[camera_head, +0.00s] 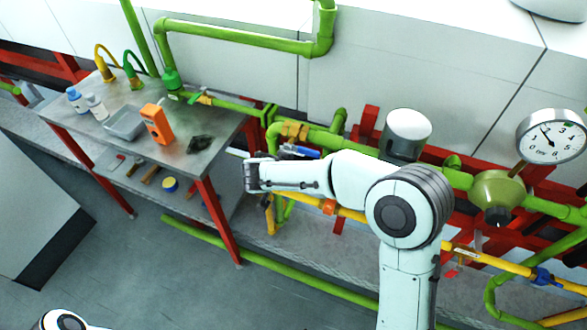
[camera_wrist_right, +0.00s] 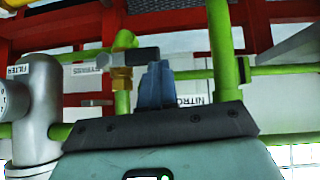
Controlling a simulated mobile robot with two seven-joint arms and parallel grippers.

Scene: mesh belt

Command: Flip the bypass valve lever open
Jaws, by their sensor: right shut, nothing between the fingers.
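A brass valve (camera_head: 292,130) sits on the green pipe behind my right forearm. A lever with a blue grip (camera_head: 307,152) shows just below it, partly hidden by my arm. My right gripper (camera_head: 252,176) is shut and empty at the left end of the arm, left of and nearer than the lever. In the right wrist view the brass valve (camera_wrist_right: 121,78) has a grey arm beside it. A blue-grey piece stands close in front of my palm; I cannot tell whether it is finger or lever grip, nor whether anything touches. My left gripper is out of view.
A steel table (camera_head: 215,130) with an orange device (camera_head: 157,124), bottles and a tray stands left. A grey filter cylinder (camera_head: 408,133), green pipes, a yellow pipe (camera_head: 490,262) and red rails crowd the right. A pressure gauge (camera_head: 551,137) stands far right.

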